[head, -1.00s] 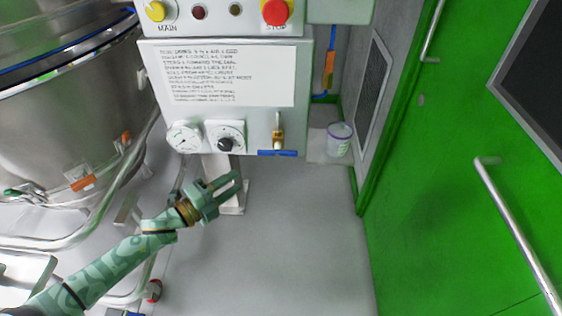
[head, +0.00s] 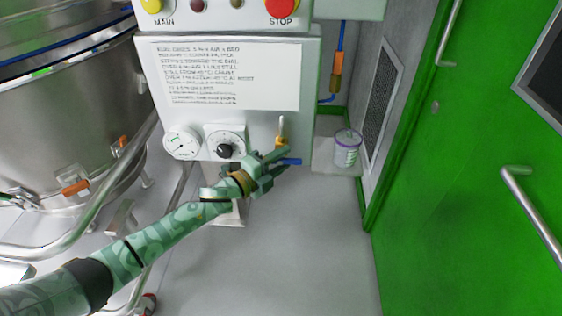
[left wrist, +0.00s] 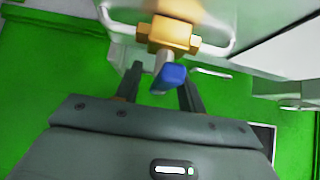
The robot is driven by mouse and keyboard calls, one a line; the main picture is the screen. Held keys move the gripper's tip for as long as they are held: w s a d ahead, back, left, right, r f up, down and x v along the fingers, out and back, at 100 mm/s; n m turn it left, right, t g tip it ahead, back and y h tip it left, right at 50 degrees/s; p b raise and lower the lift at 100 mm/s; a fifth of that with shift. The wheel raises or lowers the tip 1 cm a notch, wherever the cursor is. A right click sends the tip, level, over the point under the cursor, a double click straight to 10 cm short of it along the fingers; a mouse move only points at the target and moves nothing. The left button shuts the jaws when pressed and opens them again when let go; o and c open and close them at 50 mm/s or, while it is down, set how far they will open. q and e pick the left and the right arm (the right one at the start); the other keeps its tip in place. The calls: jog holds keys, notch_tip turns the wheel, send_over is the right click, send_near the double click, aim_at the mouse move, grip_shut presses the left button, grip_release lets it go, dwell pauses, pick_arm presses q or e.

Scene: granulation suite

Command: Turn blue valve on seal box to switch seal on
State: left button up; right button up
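The seal box (head: 262,122) is a pale cabinet with a printed notice, a gauge and a black-knobbed dial. Its valve is at the lower right, with a brass body (left wrist: 172,34) and a blue handle (head: 292,162). The blue handle (left wrist: 168,77) points toward the camera in the left wrist view. My left gripper (head: 284,158) is at the valve, its fingers open. In the left wrist view the fingers (left wrist: 160,88) lie on either side of the handle, which looks closer to the right finger; contact is unclear. In the head view the gripper partly hides the valve. My right gripper is not in view.
A control panel with a red stop button (head: 281,7) sits above the box. A steel vessel (head: 70,130) and pipes stand at the left. A white tub (head: 346,150) stands at right, near a green door (head: 455,200).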

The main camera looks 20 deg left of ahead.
pick_arm(q)
grip_shut()
